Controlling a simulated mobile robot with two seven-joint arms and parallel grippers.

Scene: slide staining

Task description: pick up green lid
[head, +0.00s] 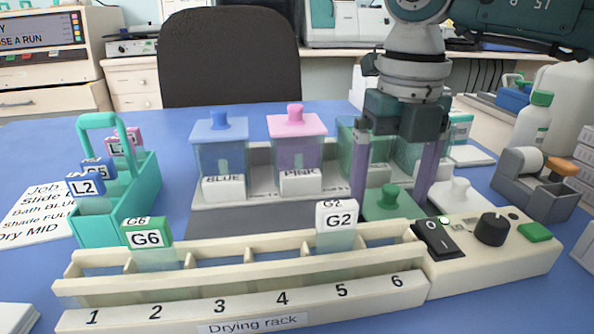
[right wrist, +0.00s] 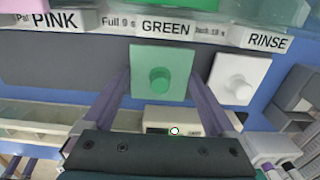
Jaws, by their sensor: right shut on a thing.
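The green lid (head: 389,203) is a square plate with a round knob. It is low behind the drying rack's right end, between the fingers of my right gripper (head: 392,196). In the right wrist view the green lid (right wrist: 162,75) fills the space between the two purple fingers, and the gripper is shut on it. I cannot tell whether it still touches the surface under it. The green bath (head: 352,150) stands behind, partly hidden by my right arm. My left gripper is not in view.
A white lid (head: 460,194) lies just right of the green lid. The blue-lidded bath (head: 220,155) and pink-lidded bath (head: 296,148) stand left. The drying rack (head: 250,313), holding slides G6 and G2, and a control box (head: 500,252) are in front. A teal slide carrier (head: 140,205) is far left.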

